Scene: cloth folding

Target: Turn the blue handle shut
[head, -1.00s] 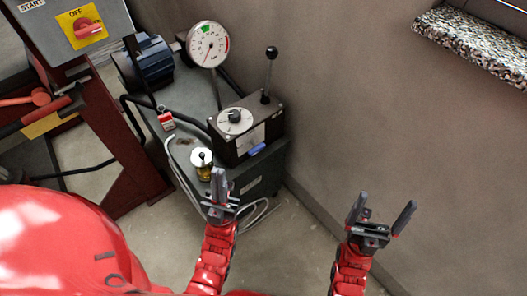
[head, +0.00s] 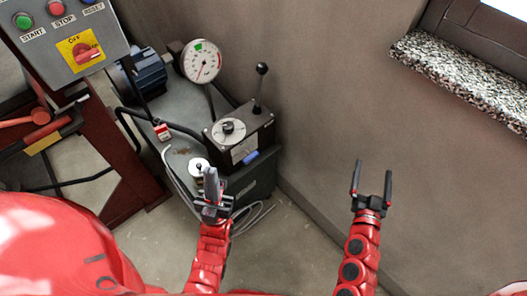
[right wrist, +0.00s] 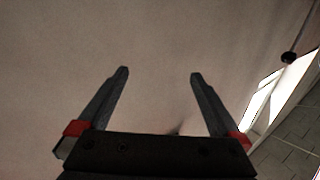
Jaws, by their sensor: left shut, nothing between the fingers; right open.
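The blue handle (head: 251,156) is a small lever low on the front of a black box (head: 240,136) in the head view. The box sits on a dark grey machine. My left gripper (head: 211,176) is shut and empty, in front of the machine and to the lower left of the handle in the picture. It partly hides a small round-topped fitting (head: 197,167). My right gripper (head: 372,176) is open and empty, well to the right of the handle. In the right wrist view its fingers (right wrist: 160,75) are spread before a bare wall.
A round gauge (head: 201,62) and an upright black-knobbed lever (head: 259,85) rise from the machine. A control panel (head: 66,32) with buttons stands at the upper left. A speckled sill (head: 460,80) juts out at the upper right.

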